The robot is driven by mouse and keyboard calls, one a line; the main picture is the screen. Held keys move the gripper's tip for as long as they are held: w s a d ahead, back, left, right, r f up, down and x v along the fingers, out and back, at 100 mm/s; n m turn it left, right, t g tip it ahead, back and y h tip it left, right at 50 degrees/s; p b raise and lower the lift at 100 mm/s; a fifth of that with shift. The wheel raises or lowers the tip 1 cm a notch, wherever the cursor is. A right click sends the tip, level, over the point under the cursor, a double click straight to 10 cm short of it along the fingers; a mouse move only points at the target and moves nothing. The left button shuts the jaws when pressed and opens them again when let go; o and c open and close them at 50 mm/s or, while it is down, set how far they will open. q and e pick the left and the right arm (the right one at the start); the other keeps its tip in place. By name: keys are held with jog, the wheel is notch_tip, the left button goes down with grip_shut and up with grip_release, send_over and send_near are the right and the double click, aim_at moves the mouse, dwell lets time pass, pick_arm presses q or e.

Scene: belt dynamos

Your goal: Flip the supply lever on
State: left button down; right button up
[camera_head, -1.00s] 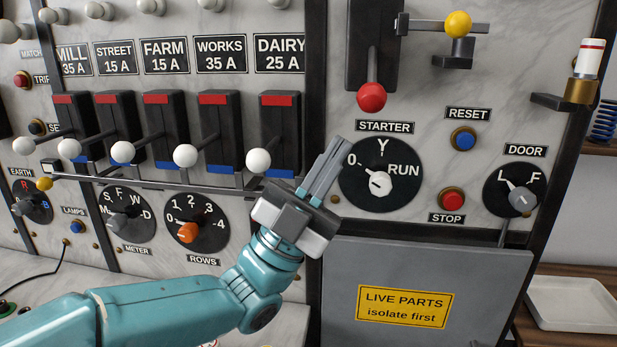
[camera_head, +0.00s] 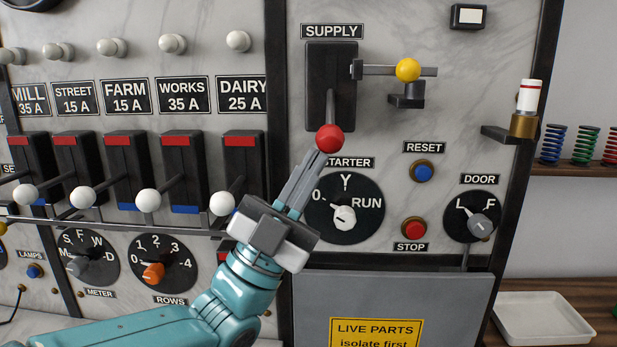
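The supply lever (camera_head: 330,107) sits in a black housing below the SUPPLY label (camera_head: 332,31). It points down, with a red ball knob (camera_head: 329,138) at its lower end. My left gripper (camera_head: 320,156) comes up from below. Its two fingers lie close together and look shut, with nothing seen between them. The fingertips are just under the red knob in the picture; I cannot tell whether they touch it. A grey bar with a yellow knob (camera_head: 408,69) runs sideways from the housing's right edge. My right gripper is not in view.
The starter dial (camera_head: 344,208) is just right of the fingers. Several breaker levers with white knobs, such as the dairy one (camera_head: 222,203), stick out at left. A reset button (camera_head: 423,172) and stop button (camera_head: 414,229) lie right. A white tray (camera_head: 540,318) is at lower right.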

pick_arm(q)
notch_tip(320, 180, up, 10)
jog(key=s+n+t+y+p, duration=0.1)
jog(key=s+n+y+p, duration=0.2)
jog(key=n+y+p, duration=0.4)
jog(key=n+y, duration=0.4)
jog(key=shift+r+p, duration=0.2)
jog(key=shift+p, duration=0.2)
